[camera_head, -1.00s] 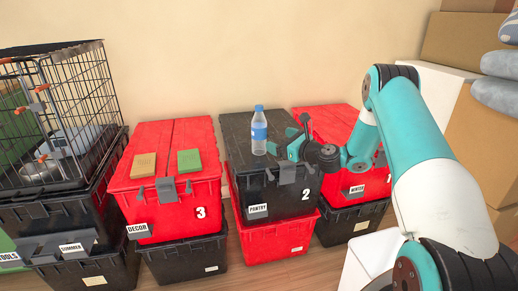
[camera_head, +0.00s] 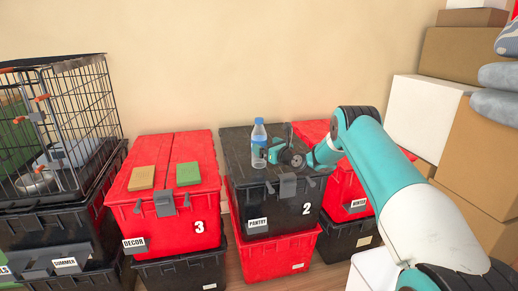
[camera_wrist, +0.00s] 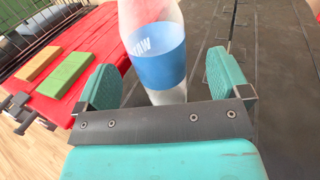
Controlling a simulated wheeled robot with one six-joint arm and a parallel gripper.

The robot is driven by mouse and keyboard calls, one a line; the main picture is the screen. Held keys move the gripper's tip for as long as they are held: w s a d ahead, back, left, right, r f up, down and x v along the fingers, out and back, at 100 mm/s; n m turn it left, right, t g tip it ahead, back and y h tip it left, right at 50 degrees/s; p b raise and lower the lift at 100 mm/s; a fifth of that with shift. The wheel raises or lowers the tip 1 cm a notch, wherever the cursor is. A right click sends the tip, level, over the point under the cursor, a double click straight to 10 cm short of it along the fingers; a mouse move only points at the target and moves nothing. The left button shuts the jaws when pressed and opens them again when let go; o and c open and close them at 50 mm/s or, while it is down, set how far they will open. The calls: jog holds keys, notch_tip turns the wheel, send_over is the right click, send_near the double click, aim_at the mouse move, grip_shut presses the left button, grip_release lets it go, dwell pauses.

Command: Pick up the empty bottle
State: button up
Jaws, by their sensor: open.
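The clear plastic bottle with a blue label (camera_head: 259,144) stands upright on the black lid of the tote marked 2 and PANTRY (camera_head: 236,147). In the wrist view the bottle (camera_wrist: 158,55) is between the two teal fingers, one on each side, and its top is cut off by the frame. My gripper (camera_wrist: 162,90) is open, with a gap visible beside the right finger; contact on the left side cannot be told. In the head view my gripper (camera_head: 272,154) is at the bottle's right side, low over the lid.
A red tote marked 3 (camera_head: 180,222) stands left, with a tan block (camera_head: 142,178) and a green block (camera_head: 188,173) on its lid. A wire cage (camera_head: 85,115) is farther left. Another red tote (camera_head: 345,195) stands right, with cardboard boxes (camera_head: 450,60) beyond.

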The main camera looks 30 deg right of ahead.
aim_at(264, 145)
jog(key=w, duration=0.2)
jog(key=w+a, duration=0.1)
jog(key=w, duration=0.1)
jog(key=shift+b, duration=0.35)
jog(key=shift+d, duration=0.1)
jog(key=shift+c, duration=0.3)
jog(key=c, duration=0.9)
